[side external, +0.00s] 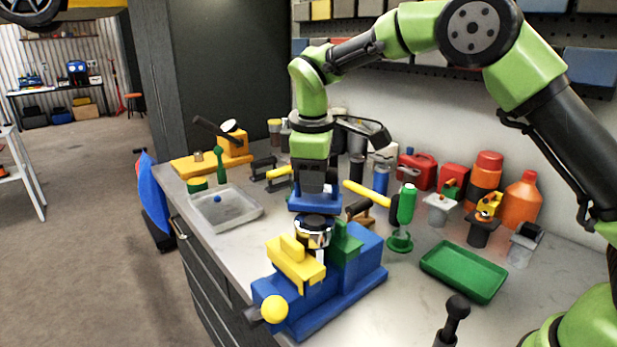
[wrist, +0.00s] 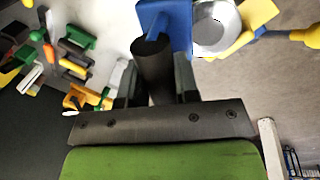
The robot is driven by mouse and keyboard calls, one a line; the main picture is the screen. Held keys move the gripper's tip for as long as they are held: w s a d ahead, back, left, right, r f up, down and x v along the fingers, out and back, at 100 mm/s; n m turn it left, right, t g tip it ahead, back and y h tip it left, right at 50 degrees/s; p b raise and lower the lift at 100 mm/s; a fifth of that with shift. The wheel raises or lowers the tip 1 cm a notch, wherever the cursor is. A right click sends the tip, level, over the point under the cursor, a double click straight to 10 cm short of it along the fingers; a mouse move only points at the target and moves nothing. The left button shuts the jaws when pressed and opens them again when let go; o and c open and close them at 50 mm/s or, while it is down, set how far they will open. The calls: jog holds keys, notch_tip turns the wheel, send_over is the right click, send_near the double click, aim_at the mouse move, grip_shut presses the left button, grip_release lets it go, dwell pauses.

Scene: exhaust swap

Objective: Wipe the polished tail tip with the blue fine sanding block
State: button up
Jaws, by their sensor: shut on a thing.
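My gripper (side external: 313,188) points down and is shut on the dark handle (wrist: 152,65) of the blue sanding block (side external: 315,203). The blue block also shows in the wrist view (wrist: 178,22), beside the round polished tail tip (wrist: 216,28). In the side view the shiny tail tip (side external: 315,234) stands upright in a blue vise (side external: 345,290), between a yellow jaw (side external: 293,262) and a green jaw (side external: 347,246). The block is just above the tip's top; I cannot tell whether they touch. The fingertips are partly hidden in the side view.
A yellow-ended vise handle (side external: 274,309) juts out at the front. A green tray (side external: 463,271) lies to the right, a pale tray (side external: 225,208) to the left. A green upright tool (side external: 404,215), orange bottles (side external: 521,202) and several brushes crowd the bench behind.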

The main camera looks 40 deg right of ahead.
jog(key=shift+s+a, duration=1.55)
jog(key=shift+s, duration=2.05)
jog(key=shift+w+d, duration=0.5)
jog(key=shift+w, duration=0.75)
jog(key=shift+w+d, duration=0.5)
jog(key=shift+w, duration=0.7)
jog(key=shift+w+d, duration=0.5)
jog(key=shift+w, duration=0.75)
jog(key=shift+r, duration=4.05)
